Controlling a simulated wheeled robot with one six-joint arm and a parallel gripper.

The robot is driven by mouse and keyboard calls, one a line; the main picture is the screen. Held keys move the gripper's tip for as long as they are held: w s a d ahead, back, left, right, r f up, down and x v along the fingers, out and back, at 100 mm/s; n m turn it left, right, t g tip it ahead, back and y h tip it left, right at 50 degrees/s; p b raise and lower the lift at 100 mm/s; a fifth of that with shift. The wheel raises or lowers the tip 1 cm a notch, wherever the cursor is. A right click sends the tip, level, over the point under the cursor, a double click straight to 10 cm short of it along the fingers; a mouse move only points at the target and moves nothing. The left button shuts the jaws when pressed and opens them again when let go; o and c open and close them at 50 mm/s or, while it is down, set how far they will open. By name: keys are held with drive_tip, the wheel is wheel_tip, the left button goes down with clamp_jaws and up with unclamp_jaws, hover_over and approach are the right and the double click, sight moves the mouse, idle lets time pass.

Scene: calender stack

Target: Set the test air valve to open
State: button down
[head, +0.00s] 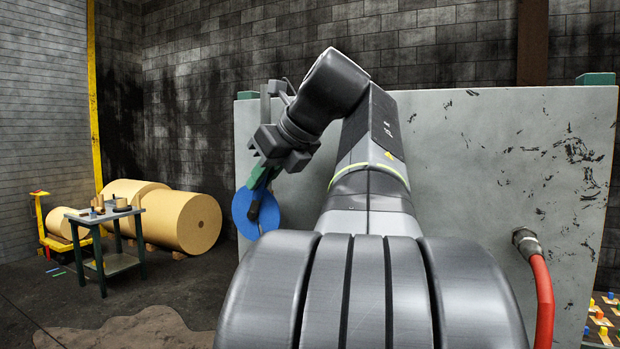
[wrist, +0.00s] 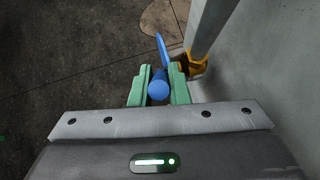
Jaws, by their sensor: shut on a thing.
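The test air valve shows as a blue disc-shaped handwheel (head: 268,213) at the left edge of the grey panel in the head view. In the wrist view the wheel (wrist: 161,46) is seen nearly edge-on, beside a yellow fitting (wrist: 196,65) on a grey pipe. A blue rounded knob (wrist: 159,89) lies between the green fingers of my gripper (wrist: 160,74). My gripper (head: 259,176) is shut on this knob, at the wheel's upper part in the head view. My fingers hide part of the wheel. I cannot read any open or shut marking.
The grey panel (head: 480,140) stands close behind my arm. A red hose (head: 542,300) joins it at the right. A small table (head: 118,262) with items and large tan rolls (head: 185,220) stand at the left. The floor between is clear.

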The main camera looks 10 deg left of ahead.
drive_tip(key=shift+w+a+r+g+h, duration=0.15)
drive_tip(key=shift+a+g+h, duration=0.1)
drive_tip(key=shift+a+h, duration=0.35)
drive_tip(key=shift+w+a+r+g+h, duration=0.1)
drive_tip(key=shift+w+a+g+h, duration=0.2)
drive_tip(key=shift+h, duration=0.45)
drive_tip(key=shift+w+a+r+g+h, duration=0.1)
drive_tip(key=shift+a+g+h, duration=0.15)
drive_tip(key=shift+a+h, duration=0.35)
drive_tip(key=c, duration=1.4)
unclamp_jaws()
drive_tip(key=shift+s, duration=0.1)
